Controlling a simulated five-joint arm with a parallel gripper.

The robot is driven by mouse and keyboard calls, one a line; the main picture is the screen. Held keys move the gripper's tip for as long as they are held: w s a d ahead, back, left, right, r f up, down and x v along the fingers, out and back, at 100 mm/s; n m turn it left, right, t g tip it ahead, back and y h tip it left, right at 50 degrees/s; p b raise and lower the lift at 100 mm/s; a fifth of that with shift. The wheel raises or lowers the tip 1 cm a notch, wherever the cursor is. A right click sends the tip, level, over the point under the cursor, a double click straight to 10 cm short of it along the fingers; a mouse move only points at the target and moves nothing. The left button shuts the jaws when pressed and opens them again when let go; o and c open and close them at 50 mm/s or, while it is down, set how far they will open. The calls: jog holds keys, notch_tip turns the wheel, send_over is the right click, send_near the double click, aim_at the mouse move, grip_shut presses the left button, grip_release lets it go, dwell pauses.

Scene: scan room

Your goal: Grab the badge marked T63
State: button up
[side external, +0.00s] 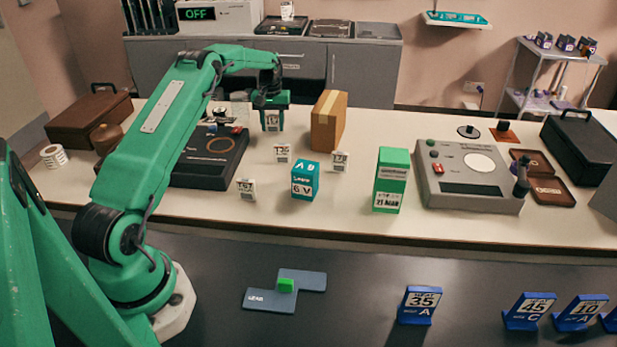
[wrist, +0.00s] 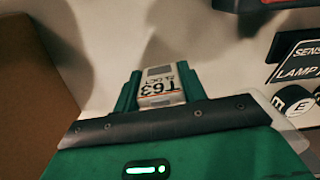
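The badge marked T63 (wrist: 161,88) is a small white block with black print and an orange line; its print appears upside down in the wrist view. My gripper (wrist: 160,90) has its two green fingers against the badge's left and right sides, with no clear gap. In the side external view my gripper (side external: 271,121) is low at the back of the cream table, left of the cardboard box, with the badge (side external: 271,119) between its fingers. I cannot tell whether the badge touches the table. Similar white badges (side external: 282,153) (side external: 340,161) (side external: 246,189) stand nearer the front.
A cardboard box (side external: 328,121) stands close to the right of my gripper. A black device (side external: 208,158) lies to its left. A grey console (side external: 470,175) is at the right.

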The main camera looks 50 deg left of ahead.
aim_at(272, 116)
jog(key=shift+r, duration=0.1)
notch_tip(272, 116, up, 10)
jog(key=shift+f, duration=0.1)
dwell(0.8)
dwell(0.4)
